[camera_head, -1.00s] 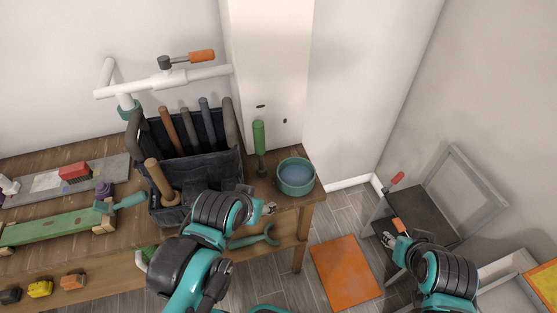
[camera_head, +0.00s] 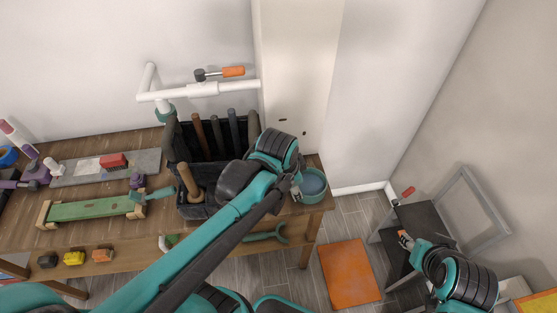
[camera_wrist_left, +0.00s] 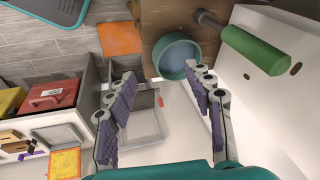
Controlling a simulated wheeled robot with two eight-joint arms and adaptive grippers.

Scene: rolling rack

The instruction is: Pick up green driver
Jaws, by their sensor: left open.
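The green driver (camera_wrist_left: 255,50) shows in the left wrist view at the upper right, with a thick green handle and a grey shank, beside a white panel. In the head view it is hidden behind my left wrist. My left gripper (camera_head: 296,188) is at the right end of the workbench, by the teal bowl. In the left wrist view my left gripper (camera_wrist_left: 160,85) has its fingers spread with nothing between them. The driver lies beyond and right of the right-hand finger, apart from it. My right gripper (camera_head: 405,240) is over the dark chair seat; its fingers are too small to read.
The teal bowl (camera_head: 322,196) stands at the workbench's right end. A dark tool bag (camera_head: 205,178) with several handles is left of my left wrist. A grey chair (camera_head: 490,225) stands at right; an orange mat (camera_head: 348,275) lies on the floor.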

